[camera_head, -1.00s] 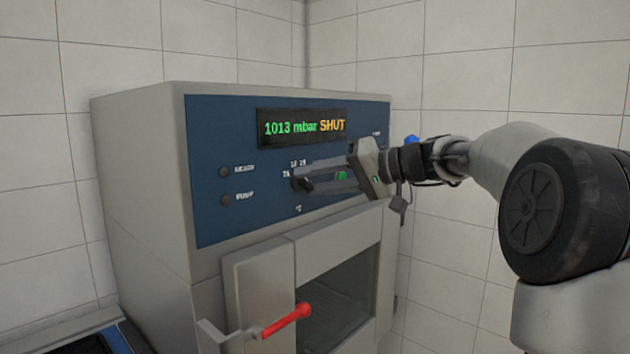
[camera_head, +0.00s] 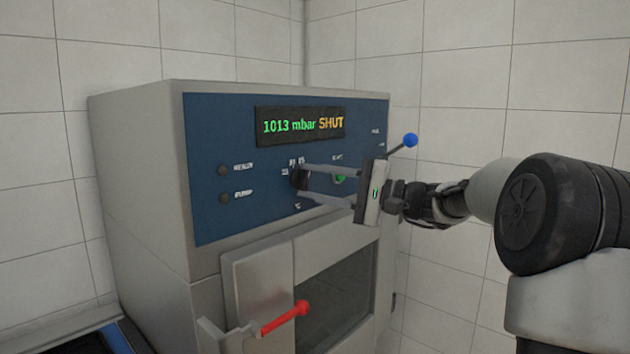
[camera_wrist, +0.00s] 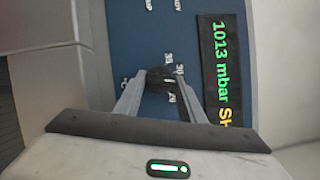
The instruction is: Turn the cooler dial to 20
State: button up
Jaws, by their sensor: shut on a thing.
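The dial is a small dark knob (camera_head: 300,179) on the blue front panel (camera_head: 220,222) of the grey cooler, below the display. Small white marks surround it, too blurred to read surely. My gripper (camera_head: 303,181) reaches in from the right, with one finger above the other, and is shut on the knob. In the wrist view the dark knob (camera_wrist: 160,80) sits between my two fingertips, with a light pointer mark on its face. The display (camera_head: 300,126) reads "1013 mbar SHUT".
A green button (camera_head: 340,178) is just behind my fingers. A blue-tipped lever (camera_head: 410,140) sticks out at the panel's right. Two dark knobs or lamps are at the left. Below, a windowed door (camera_head: 337,300) has a red handle (camera_head: 285,318). Tiled walls stand behind.

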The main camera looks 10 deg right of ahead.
jog(key=m+t+p, duration=0.1)
jog(key=m+t, duration=0.1)
jog(key=m, duration=0.3)
jog(key=shift+f, duration=0.1)
jog(key=shift+s+a+f+m+t+p, duration=0.1)
jog(key=shift+m+t+p, duration=0.55)
jog(key=shift+m, duration=0.85)
jog(key=shift+s+a+f+m+t+p, duration=0.1)
jog(key=shift+m+t+p, duration=0.55)
jog(key=shift+m, duration=0.85)
jog(key=o, duration=1)
jog(key=shift+o, duration=0.2)
jog(key=v, duration=1.7)
jog(key=shift+s+f+b, duration=0.15)
jog(key=shift+f+b, duration=0.05)
jog(key=shift+b, duration=0.25)
